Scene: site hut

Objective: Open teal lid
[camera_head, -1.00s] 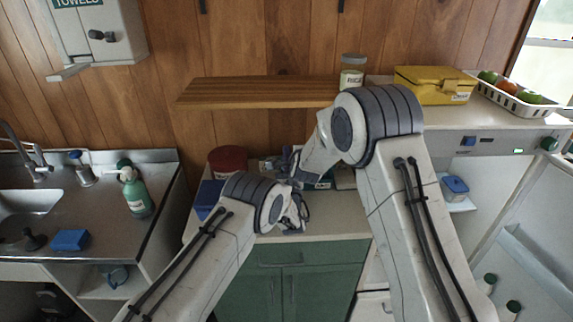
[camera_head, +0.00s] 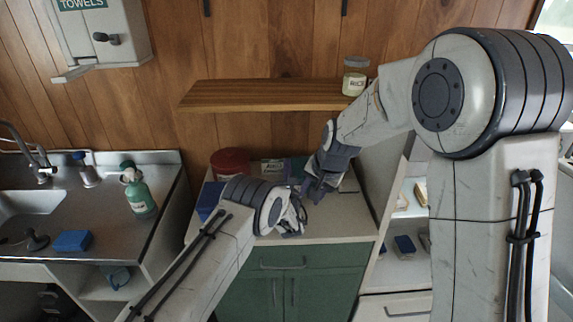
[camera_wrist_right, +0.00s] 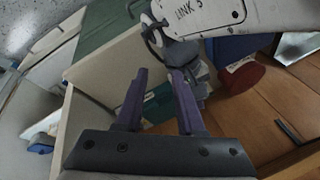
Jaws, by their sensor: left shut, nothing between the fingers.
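A teal box (camera_head: 297,168) stands on the counter above the green cabinet, mostly hidden behind my grippers in the head view. In the right wrist view part of the teal box (camera_wrist_right: 158,103) shows between and beyond the fingers; its lid's state cannot be told. My right gripper (camera_head: 312,192) hangs above the counter in front of the box. Its purple fingers (camera_wrist_right: 160,78) are apart with nothing held. My left gripper (camera_head: 297,222) is shut and empty, low at the counter's front, close to the right gripper and in front of the box.
A dark red tin (camera_head: 231,163) and a blue box (camera_head: 208,197) stand left on the counter. A wooden shelf (camera_head: 262,95) with a labelled jar (camera_head: 354,78) hangs above. A sink unit (camera_head: 105,215) with a green spray bottle (camera_head: 139,192) is at left. An open white fridge stands right.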

